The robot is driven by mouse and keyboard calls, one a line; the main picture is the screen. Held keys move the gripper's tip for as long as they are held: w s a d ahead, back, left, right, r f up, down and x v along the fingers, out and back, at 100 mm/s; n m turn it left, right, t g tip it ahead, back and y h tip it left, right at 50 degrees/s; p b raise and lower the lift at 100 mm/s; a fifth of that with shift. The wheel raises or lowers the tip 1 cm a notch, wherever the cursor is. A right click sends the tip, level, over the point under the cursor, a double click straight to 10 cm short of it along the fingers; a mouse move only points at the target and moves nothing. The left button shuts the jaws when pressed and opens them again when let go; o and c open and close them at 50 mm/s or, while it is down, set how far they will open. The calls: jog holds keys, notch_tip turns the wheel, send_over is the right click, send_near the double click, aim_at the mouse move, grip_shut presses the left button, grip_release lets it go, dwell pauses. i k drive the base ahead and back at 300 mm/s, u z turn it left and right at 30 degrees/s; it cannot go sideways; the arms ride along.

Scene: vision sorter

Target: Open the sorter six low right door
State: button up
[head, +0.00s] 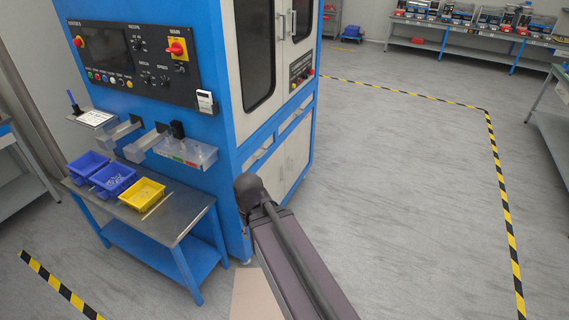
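The sorter (225,120) is a tall blue and white machine at the left of centre in the head view. On its right-hand side, below a blue crossbar, are low white doors. The farther, right one (299,148) looks shut. The nearer, left one (270,175) also looks shut and is partly hidden by my arm. Details of the low doors' handles are too small to tell. My dark arm reaches up from the bottom edge to a rounded joint in front of the machine's near corner. My gripper does not show.
A small blue-framed table (180,218) with blue bins (112,180) and a yellow bin (142,194) stands before the sorter's front. Grey floor (400,190) to the right is clear, bounded by yellow-black tape. Loaded benches (460,50) stand at the back right.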

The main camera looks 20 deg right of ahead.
aim_at(297, 145)
jog(key=i, duration=0.85)
jog(key=z, duration=0.05)
